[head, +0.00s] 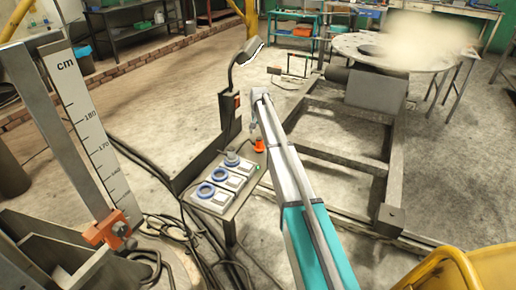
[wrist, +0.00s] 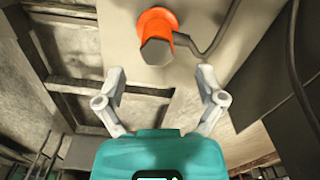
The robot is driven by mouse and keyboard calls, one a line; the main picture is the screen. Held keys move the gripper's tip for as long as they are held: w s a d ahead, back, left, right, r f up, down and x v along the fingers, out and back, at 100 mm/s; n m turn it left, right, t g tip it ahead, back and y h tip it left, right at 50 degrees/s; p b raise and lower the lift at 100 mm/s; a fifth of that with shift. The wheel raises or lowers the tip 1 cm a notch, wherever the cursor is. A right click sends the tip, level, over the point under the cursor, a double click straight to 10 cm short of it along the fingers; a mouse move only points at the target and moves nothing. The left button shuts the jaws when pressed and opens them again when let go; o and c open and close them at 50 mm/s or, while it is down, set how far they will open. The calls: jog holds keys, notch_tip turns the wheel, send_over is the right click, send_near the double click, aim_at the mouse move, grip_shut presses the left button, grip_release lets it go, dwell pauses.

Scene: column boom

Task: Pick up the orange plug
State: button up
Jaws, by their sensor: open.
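The orange plug (wrist: 157,22) shows at the top of the wrist view, with a grey blocky end facing the camera and a dark cable running off to the right. It also shows in the head view as a small orange piece (head: 259,145) at the back right of a small table (head: 232,207). My gripper (wrist: 160,75) is open in the wrist view, its two pale fingers spread apart with nothing between them. The plug lies beyond the fingertips, apart from them. In the head view my arm reaches toward the plug, and the fingers are hard to make out there.
Several blue-ringed sockets (head: 206,190) sit on the small table. A dark post with a lamp (head: 249,50) stands behind it. Loose cables (head: 200,250) lie on the floor at left. A metal frame with a round plate (head: 395,52) stands at right.

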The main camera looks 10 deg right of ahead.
aim_at(259, 138)
jog(key=shift+d+f+b, duration=0.1)
jog(key=shift+f+b, duration=2.3)
jog(key=shift+f, duration=0.15)
grip_shut()
